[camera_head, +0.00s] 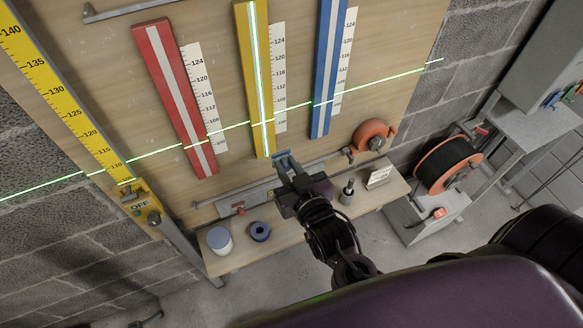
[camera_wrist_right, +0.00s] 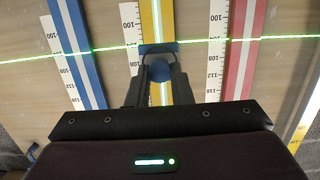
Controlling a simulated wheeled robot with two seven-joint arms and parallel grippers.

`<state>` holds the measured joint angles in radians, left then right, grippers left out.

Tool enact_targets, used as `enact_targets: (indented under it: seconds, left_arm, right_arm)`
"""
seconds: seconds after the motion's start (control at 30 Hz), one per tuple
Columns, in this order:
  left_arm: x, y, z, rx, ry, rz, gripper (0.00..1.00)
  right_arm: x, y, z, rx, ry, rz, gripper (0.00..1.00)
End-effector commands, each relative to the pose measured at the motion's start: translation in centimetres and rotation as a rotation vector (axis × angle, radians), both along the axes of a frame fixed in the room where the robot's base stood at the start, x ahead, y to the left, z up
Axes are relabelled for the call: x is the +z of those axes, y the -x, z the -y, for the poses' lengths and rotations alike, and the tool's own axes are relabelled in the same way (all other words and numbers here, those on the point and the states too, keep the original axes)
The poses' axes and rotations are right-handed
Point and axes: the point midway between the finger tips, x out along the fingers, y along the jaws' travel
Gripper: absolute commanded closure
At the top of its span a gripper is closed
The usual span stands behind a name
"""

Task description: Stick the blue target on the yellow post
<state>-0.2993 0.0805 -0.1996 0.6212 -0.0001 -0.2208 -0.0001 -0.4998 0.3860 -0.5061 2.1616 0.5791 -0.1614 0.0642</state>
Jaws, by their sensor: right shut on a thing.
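The yellow post (camera_head: 254,75) is a long yellow strip with a pale centre stripe, upright on the wooden board between the red and blue posts. It also shows in the right wrist view (camera_wrist_right: 150,18). My right gripper (camera_head: 285,168) is near the post's lower end, slightly to its right in the head view. It is shut on the blue target (camera_wrist_right: 158,48), whose flat edge and round part show between the fingers. In the wrist view the target overlaps the yellow post near the green line; contact cannot be told. My left gripper is not in view.
A green laser line (camera_head: 225,128) crosses the board and posts. The red post (camera_head: 174,95) and blue post (camera_head: 327,65) flank the yellow one, with white scales beside them. Below, a shelf holds a white jar (camera_head: 219,241), a tape roll (camera_head: 260,231) and a bottle (camera_head: 347,193).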

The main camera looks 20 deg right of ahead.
Motion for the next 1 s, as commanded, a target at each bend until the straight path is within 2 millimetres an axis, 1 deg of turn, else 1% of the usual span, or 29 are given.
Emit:
enact_targets:
  seconds: [0.17,0.8,1.0]
  left_arm:
    - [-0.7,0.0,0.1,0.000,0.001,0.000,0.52]
    - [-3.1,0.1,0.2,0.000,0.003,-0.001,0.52]
    - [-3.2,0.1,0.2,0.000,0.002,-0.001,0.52]
  right_arm:
    - [-0.2,-1.4,-0.1,0.001,0.000,0.003,1.00]
    - [-0.1,-7.8,-0.3,0.000,0.000,0.004,1.00]
    - [0.0,-9.5,-0.3,0.000,0.000,0.002,1.00]
